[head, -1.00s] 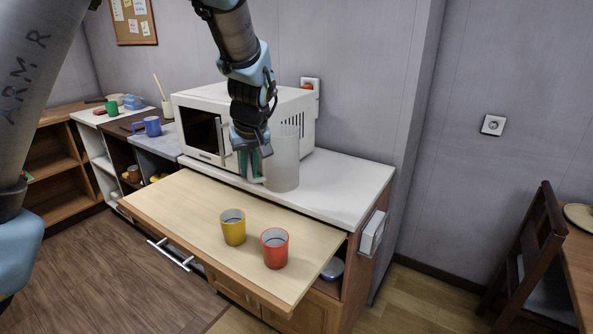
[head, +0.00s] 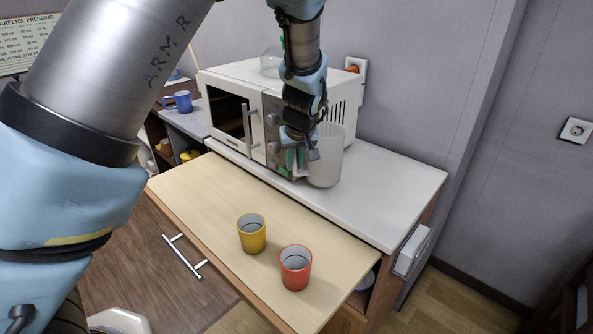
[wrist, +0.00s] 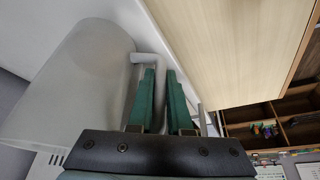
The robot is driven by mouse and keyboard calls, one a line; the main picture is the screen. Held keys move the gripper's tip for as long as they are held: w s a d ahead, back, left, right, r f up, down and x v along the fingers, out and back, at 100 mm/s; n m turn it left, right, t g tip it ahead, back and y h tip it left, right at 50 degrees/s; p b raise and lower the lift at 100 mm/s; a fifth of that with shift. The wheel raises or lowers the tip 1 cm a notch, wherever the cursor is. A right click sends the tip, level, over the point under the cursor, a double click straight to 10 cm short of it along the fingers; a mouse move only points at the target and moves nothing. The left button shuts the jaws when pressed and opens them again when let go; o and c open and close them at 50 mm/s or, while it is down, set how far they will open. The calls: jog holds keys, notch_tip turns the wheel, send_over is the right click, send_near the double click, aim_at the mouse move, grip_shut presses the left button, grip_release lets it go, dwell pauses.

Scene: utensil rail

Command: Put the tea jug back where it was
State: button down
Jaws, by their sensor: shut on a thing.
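The tea jug (head: 326,160) is a tall, pale, translucent cylinder, upright at the front right corner of the microwave, over the white counter. I cannot tell whether its base touches the counter. My gripper (head: 298,160) is left of the jug, shut on its handle. In the wrist view the jug (wrist: 82,85) fills the left side, and its handle (wrist: 148,59) runs between the green fingers of my gripper (wrist: 161,80). The part of the handle between the fingers is partly hidden.
The white microwave (head: 235,105) stands behind, with a clear glass vessel (head: 270,62) on top. A pulled-out wooden board (head: 200,190) in front holds a yellow cup (head: 251,234) and a red cup (head: 296,268). The white counter (head: 390,190) is free to the right.

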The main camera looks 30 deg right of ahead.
jog(key=shift+f+p, duration=0.45)
jog(key=shift+f, duration=1.3)
jog(key=shift+f, duration=0.1)
jog(key=c, duration=0.8)
grip_release()
jog(key=shift+c, duration=0.2)
jog(key=b+v, duration=0.2)
jog(key=v, duration=1)
jog(key=shift+b, duration=0.3)
jog(key=shift+a, duration=0.2)
